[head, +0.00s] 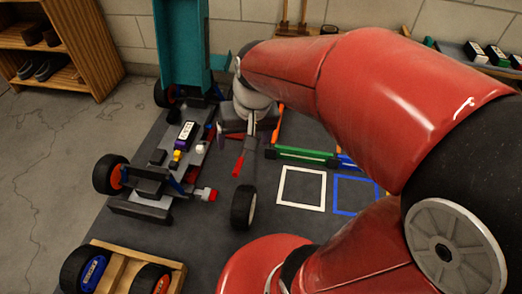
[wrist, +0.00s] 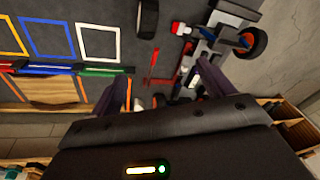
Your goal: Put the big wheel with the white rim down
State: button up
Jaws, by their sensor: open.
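The big wheel (head: 242,207) with a black tyre stands upright on the dark mat, left of the white square outline (head: 301,188). A sliver of its pale rim shows at its right side. It also shows at the top of the wrist view (wrist: 147,18), beyond my fingertips and apart from them. My gripper (head: 236,130) is open and empty above the mat, behind the wheel in the head view. In the wrist view its two dark fingers (wrist: 163,82) are spread wide with nothing between them.
The car chassis (head: 165,165) with a red-rimmed wheel lies left of my gripper. A wooden crate (head: 173,268) holds blue- and red-rimmed wheels at lower left. A blue square outline (head: 357,195) is right of the white one. A red-handled tool (head: 238,166) lies near the wheel.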

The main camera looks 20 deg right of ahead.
jog(key=s+r+n+t+h, duration=0.1)
jog(key=s+r+n+t, duration=0.1)
jog(key=s, duration=0.7)
notch_tip(320, 180, up, 3)
jog(key=shift+f+t, duration=0.1)
jog(key=shift+t, duration=0.5)
notch_tip(320, 180, up, 9)
jog(key=p, duration=0.9)
